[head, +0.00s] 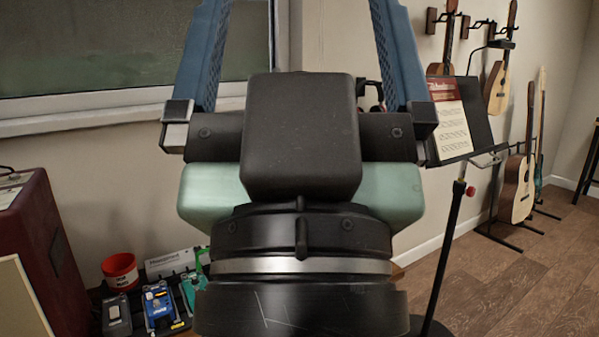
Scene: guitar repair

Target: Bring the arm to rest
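My gripper (302,30) fills the middle of the head view, close to the camera and pointing up. Its two blue ridged fingers stand wide apart, one on each side of the black gripper body. Nothing shows between the fingers in the part I see. The fingertips run out of the top of the picture. The gripper touches nothing that I can see.
A dark red case (50,265) stands at left. Beside it are a red tub (120,271), a blue device (160,308) and other small items. A music stand (476,118) with sheets is at right. Guitars (517,185) stand or hang along the wall. Wooden floor (510,290) is open at lower right.

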